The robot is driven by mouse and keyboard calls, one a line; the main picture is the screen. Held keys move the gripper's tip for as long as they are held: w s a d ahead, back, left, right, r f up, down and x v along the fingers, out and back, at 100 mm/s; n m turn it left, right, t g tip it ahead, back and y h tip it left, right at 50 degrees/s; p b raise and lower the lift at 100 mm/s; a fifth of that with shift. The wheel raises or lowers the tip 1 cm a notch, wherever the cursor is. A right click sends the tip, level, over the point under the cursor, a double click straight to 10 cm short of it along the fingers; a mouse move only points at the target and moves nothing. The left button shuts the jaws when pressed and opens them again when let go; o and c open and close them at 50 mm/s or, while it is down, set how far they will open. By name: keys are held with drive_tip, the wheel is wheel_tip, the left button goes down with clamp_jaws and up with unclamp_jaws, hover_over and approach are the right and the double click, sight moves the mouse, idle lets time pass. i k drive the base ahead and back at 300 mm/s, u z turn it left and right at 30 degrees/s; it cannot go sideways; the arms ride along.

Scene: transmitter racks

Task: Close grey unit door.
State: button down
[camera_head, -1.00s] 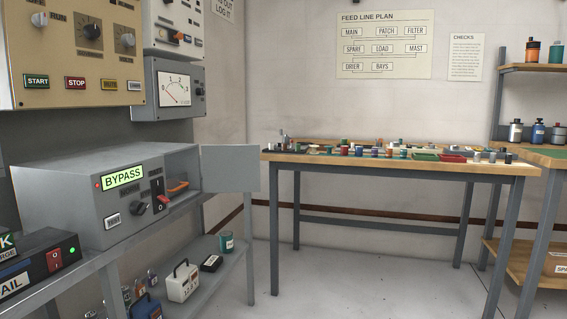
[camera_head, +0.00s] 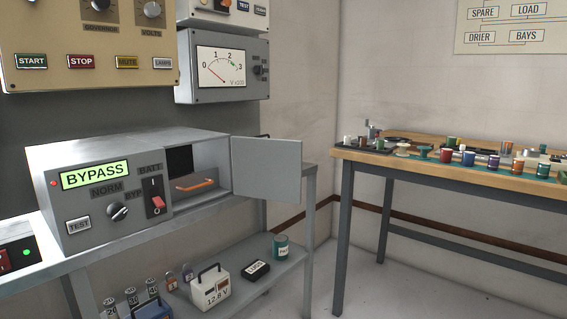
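The grey unit (camera_head: 130,185) sits on a grey shelf at the left. Its lit display reads BYPASS, with a knob, a TEST button and a red-and-black switch on the front. Its grey door (camera_head: 266,169) stands open, swung out to the right side. The open compartment (camera_head: 197,176) shows a dark interior and an orange handle-like piece (camera_head: 195,184). My gripper is not in view.
A lower shelf (camera_head: 262,278) holds several small items, including a white 12.8 V box (camera_head: 210,287) and a green jar (camera_head: 281,246). A wooden-topped bench (camera_head: 375,158) with several pots stands at the right. The floor between shelf and bench shows clear.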

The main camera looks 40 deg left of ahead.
sight(269, 169)
drive_tip(key=u, duration=0.95)
drive_tip(key=i, duration=0.85)
drive_tip(key=u, duration=0.95)
